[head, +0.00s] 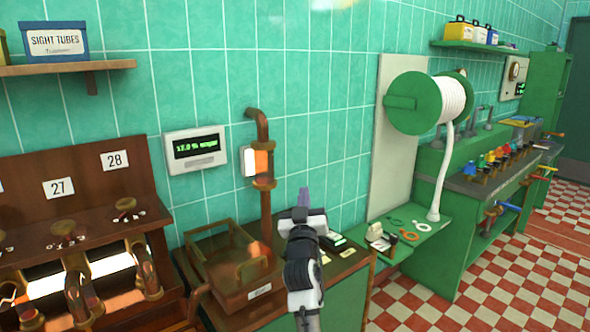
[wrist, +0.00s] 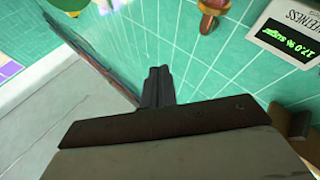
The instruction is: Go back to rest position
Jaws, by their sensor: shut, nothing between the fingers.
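My gripper (head: 304,197) is raised at the lower middle of the head view, in front of the green tiled wall and over the counter. In the wrist view the dark fingers (wrist: 157,86) are pressed together with nothing between them. The fingers point toward the tiled wall. No rest stand or marker for the arm shows in either view.
A wooden tray (head: 228,296) and a copper pipe (head: 264,200) stand left of my arm. A digital display (head: 196,147) hangs on the wall. A green hose reel (head: 415,103) and green bench (head: 460,240) are to the right. Checkered floor (head: 500,290) is clear.

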